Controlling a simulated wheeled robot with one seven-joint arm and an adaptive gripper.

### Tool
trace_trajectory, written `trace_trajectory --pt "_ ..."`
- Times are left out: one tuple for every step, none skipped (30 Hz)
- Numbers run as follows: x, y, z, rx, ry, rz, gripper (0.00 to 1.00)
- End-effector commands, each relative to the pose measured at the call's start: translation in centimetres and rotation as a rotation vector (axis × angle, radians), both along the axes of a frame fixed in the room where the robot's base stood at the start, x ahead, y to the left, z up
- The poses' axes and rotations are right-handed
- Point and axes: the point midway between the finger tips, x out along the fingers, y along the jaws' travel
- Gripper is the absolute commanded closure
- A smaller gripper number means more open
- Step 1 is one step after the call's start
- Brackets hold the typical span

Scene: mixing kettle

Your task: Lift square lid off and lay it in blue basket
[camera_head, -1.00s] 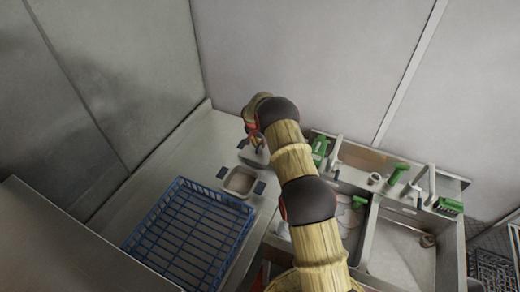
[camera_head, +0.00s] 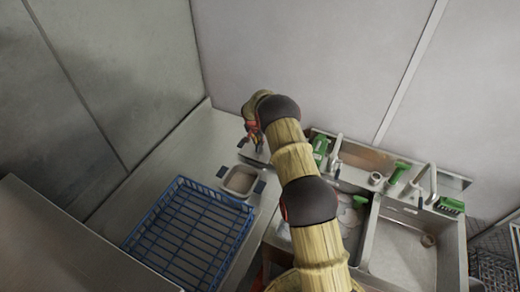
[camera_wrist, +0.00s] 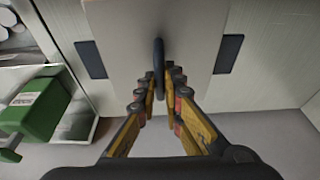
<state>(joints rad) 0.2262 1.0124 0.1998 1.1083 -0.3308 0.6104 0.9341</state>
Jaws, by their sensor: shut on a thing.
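My gripper (camera_wrist: 160,88) is shut on the dark upright handle (camera_wrist: 159,68) of a square, pale grey lid (camera_wrist: 125,25) in the wrist view. In the head view my gripper (camera_head: 254,140) is over the far part of the counter, and the arm partly hides the lid. Dark tabs (camera_wrist: 91,60) show on both sides of the lid in the wrist view. I cannot tell how far the lid is from what lies below. The blue wire basket (camera_head: 150,228) stands on the counter, nearer and to the left, and looks empty.
An open square container (camera_head: 240,180) with dark side tabs stands between my gripper and the basket. A sink (camera_head: 405,250) with taps and green-handled brushes (camera_head: 398,172) lies to the right. Walls close off the back and left. Bare counter (camera_head: 165,165) lies left of the container.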

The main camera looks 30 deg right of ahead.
Motion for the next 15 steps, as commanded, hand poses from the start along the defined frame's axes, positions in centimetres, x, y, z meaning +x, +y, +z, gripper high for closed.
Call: trace_trajectory --pt "0.0 0.0 -0.1 0.0 0.001 0.0 1.0" --pt "0.0 0.0 0.0 0.001 0.001 0.0 1.0" --pt "0.0 0.0 0.0 0.0 0.0 0.0 1.0" --pt "0.0 0.0 0.0 0.0 0.0 0.0 1.0" --pt "0.0 0.0 0.0 0.0 0.0 0.0 1.0" --pt "0.0 0.0 0.1 0.0 0.0 0.0 1.0" --pt "0.0 0.0 0.1 0.0 0.0 0.0 1.0" --pt "0.0 0.0 0.2 0.0 0.0 0.0 1.0" --pt "0.0 0.0 0.3 0.0 0.0 0.0 1.0" --pt "0.0 0.0 0.4 -0.001 -0.001 0.0 1.0" --pt "0.0 0.0 0.5 -0.001 -0.001 0.0 1.0" --pt "0.0 0.0 0.7 0.0 -0.001 0.0 1.0" --pt "0.0 0.0 0.8 0.0 -0.001 0.0 1.0" --pt "0.0 0.0 1.0 0.0 -0.001 0.0 1.0" --pt "0.0 0.0 1.2 0.0 -0.001 0.0 1.0"
